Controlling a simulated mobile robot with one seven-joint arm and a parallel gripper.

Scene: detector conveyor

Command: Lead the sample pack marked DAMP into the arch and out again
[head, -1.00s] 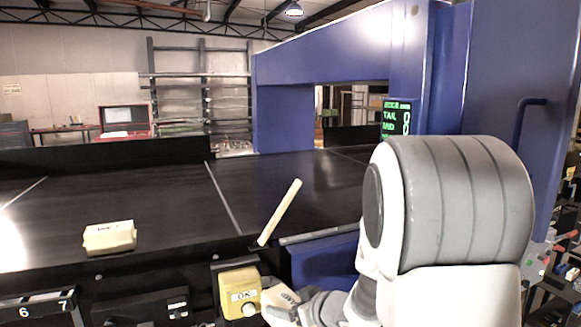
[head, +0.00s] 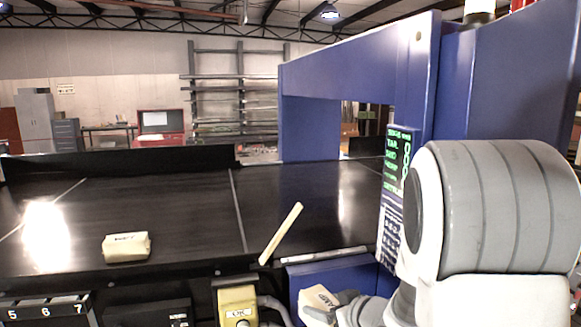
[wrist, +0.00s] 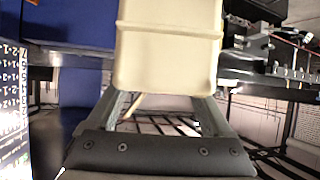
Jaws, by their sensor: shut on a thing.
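A cream pack (head: 318,299) is held in my gripper (head: 335,303), low in the head view, in front of the blue panel below the belt's near edge. The blue arch (head: 360,72) spans the belt behind and above the pack. The pack is outside the arch opening, on the near side.
A second cream pack (head: 126,247) lies on the dark belt (head: 180,215) at left; its mark is hard to read. A pale stick (head: 281,233) slants up at the belt's near edge. A lit screen (head: 397,160) hangs by the arch. A yellow box (head: 237,303) stands below the belt.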

